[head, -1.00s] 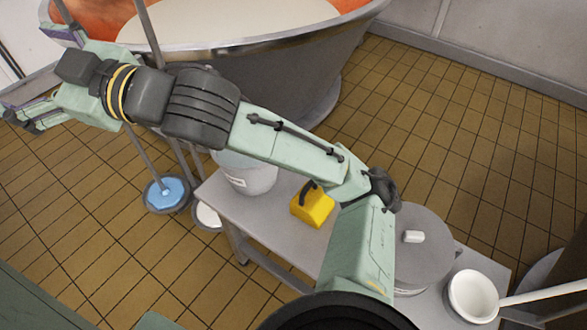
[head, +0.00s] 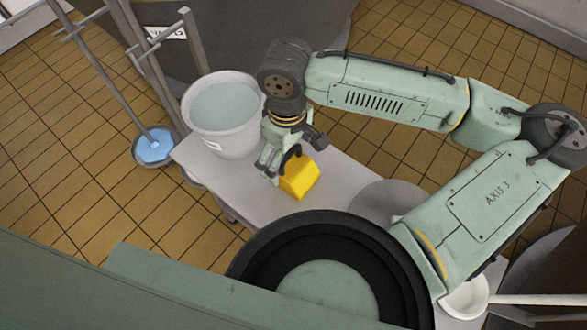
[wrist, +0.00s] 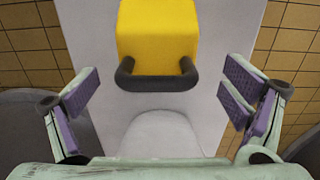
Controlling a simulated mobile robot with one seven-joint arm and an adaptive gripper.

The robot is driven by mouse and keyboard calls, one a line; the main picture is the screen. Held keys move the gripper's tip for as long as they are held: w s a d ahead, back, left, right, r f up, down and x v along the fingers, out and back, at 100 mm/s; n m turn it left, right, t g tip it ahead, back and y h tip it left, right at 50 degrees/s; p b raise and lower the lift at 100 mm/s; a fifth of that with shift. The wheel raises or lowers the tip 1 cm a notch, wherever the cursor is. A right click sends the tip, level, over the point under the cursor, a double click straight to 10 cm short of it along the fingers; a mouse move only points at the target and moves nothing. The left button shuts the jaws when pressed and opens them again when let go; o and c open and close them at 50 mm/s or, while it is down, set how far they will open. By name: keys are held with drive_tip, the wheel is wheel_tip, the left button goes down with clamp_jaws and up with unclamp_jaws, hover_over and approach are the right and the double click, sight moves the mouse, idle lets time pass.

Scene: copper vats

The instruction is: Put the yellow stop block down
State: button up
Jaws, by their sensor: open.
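The yellow stop block (head: 301,177), with a dark looped handle, sits on the grey table (head: 215,178). My gripper (head: 277,168) is low over the table, right beside the block on its handle side. In the wrist view the block (wrist: 157,30) is at the top middle, its handle toward me. My gripper's purple-padded fingers (wrist: 160,92) are spread wide to either side, with clear gaps between them and the handle. Nothing is held. In the head view my gripper partly hides the handle.
A white bucket (head: 222,112) of pale liquid stands on the table just left of my gripper. A grey lidded pot (head: 385,203) is to the right, partly hidden by my arm. A white ladle (head: 465,298) is at lower right. A stand with a blue disc (head: 154,146) is at left.

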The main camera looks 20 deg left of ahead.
sight(290, 163)
drive_tip(key=shift+w+f, duration=0.1)
drive_tip(key=shift+f, duration=2.95)
drive_tip(key=shift+c, duration=0.4)
drive_tip(key=c, duration=1.6)
